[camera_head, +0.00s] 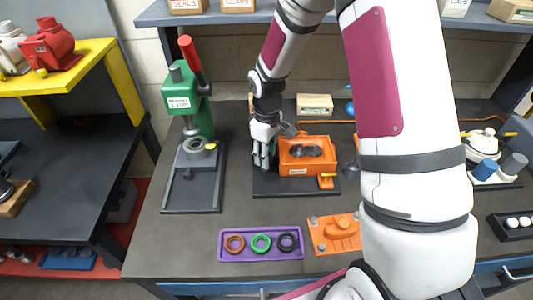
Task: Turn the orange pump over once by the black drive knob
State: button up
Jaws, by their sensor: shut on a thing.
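The orange pump (318,141) is a boxy body with dark openings on top. It stands on a dark base plate (285,187) in the middle of the bench. My gripper (264,160) reaches down at the pump's left side, its fingers pointing toward the bench. It is shut at the spot where the pump's drive end is. The black drive knob is mostly hidden by the fingers, so its turn angle cannot be told. A small orange part (326,182) sits at the pump's front right corner.
A green press (184,98) with a red handle stands left of the pump. A purple tray (262,253) with coloured rings and an orange plate (335,235) lie in front. A labelled box (314,104) is behind. My arm covers the bench right of the pump.

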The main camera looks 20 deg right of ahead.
jog(key=shift+n, duration=0.8)
jog(key=o, duration=0.9)
notch_tip(320, 180, up, 12)
jog(key=shift+r, duration=0.1)
